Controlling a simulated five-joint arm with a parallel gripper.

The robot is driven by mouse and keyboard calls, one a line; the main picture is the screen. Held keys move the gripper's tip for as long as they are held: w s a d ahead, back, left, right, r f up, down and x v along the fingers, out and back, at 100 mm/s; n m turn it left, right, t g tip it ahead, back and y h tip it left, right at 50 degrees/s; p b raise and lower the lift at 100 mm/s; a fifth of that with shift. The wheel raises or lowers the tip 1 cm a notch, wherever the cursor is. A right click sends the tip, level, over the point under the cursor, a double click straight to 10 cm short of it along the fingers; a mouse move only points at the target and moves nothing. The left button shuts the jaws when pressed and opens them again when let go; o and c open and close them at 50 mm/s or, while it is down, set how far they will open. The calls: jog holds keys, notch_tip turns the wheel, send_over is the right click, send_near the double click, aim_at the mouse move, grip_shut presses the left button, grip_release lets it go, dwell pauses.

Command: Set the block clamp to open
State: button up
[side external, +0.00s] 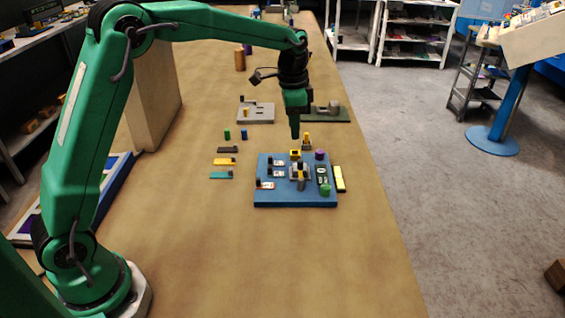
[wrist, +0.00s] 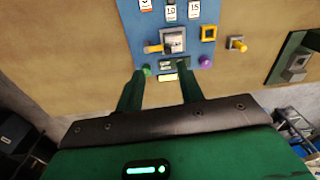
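The block clamp is a small grey block (wrist: 172,42) with an orange-yellow handle (wrist: 152,48) on the blue board (wrist: 130,20). In the wrist view the handle sticks out to the left of the block. In the side external view the clamp (side external: 300,172) sits near the middle of the board, its handle towards the front. My gripper (side external: 295,136) points down, above and behind the board. In the wrist view its two green fingers (wrist: 160,70) stand apart with nothing held, short of the clamp. Whether the clamp's jaw grips anything is too small to tell.
The board also carries a purple knob (side external: 319,154), a green knob (side external: 325,190), a yellow square frame (wrist: 209,33) and numbered switches (wrist: 170,12). A yellow bar (side external: 339,178) lies right of it. Several small coloured pieces (side external: 224,161) lie left. The front table is clear.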

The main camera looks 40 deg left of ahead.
jog(key=m, duration=0.1)
send_over(301, 161)
jog(key=shift+g, duration=0.3)
notch_tip(301, 161, down, 4)
jog(key=shift+f, duration=0.1)
jog(key=shift+f, duration=0.1)
jog(key=shift+f, duration=3.75)
grip_shut()
